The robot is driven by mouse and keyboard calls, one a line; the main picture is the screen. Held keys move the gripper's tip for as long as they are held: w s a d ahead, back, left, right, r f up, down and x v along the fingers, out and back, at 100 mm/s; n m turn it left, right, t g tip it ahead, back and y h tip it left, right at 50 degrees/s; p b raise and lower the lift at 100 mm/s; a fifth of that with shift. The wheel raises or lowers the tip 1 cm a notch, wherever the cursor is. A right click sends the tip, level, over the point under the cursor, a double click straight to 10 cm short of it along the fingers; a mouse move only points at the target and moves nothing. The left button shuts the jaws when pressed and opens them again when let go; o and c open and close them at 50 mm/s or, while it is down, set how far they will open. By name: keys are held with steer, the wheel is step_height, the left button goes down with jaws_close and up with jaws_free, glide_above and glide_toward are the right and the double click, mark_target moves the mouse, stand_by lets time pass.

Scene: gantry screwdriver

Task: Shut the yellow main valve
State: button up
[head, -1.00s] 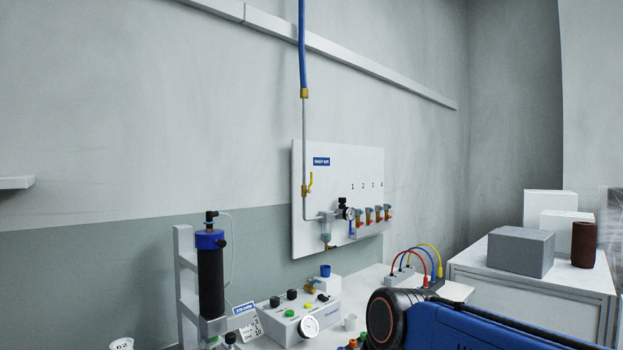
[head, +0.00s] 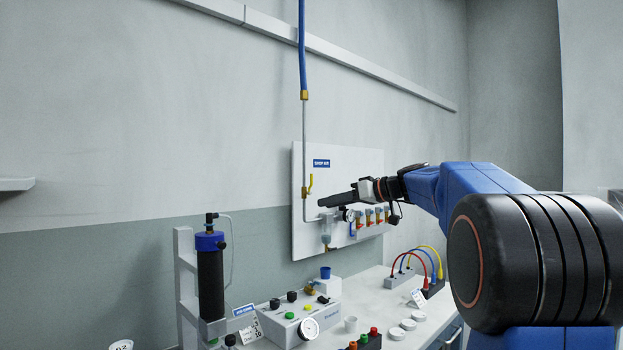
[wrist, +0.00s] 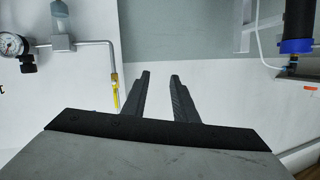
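The yellow main valve (head: 310,184) sits on the grey vertical pipe at the left side of the white "SHOP AIR" panel (head: 345,160). Its lever stands upright, along the pipe. My gripper (head: 321,203) is in front of the panel, just right of and slightly below the lever in the head view. In the wrist view, which looks upside down, my gripper (wrist: 160,76) has its two dark fingers apart with nothing between them. The yellow lever (wrist: 116,93) shows there just left of the fingers, apart from them in the picture.
A pressure gauge (wrist: 12,44) and several red-handled outlets (head: 370,217) are on the panel right of the pipe. Below, the bench holds a control box with a gauge (head: 308,328) and a black cylinder with a blue cap (head: 210,275).

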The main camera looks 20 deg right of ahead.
mark_target(311, 185)
steer(key=w+d+r+n+t, duration=0.2)
steer(key=w+d+r+t, duration=0.15)
steer(key=d+r, duration=0.55)
steer(key=shift+g+y, duration=0.25)
steer(key=shift+y, duration=0.15)
steer(key=x, duration=0.5)
steer(key=d+f+x, duration=0.1)
steer(key=x, duration=0.5)
steer(key=w+x, duration=0.1)
steer(key=x, duration=0.5)
steer(key=shift+d+f, duration=0.35)
steer(key=shift+c, duration=0.2)
jaws_close()
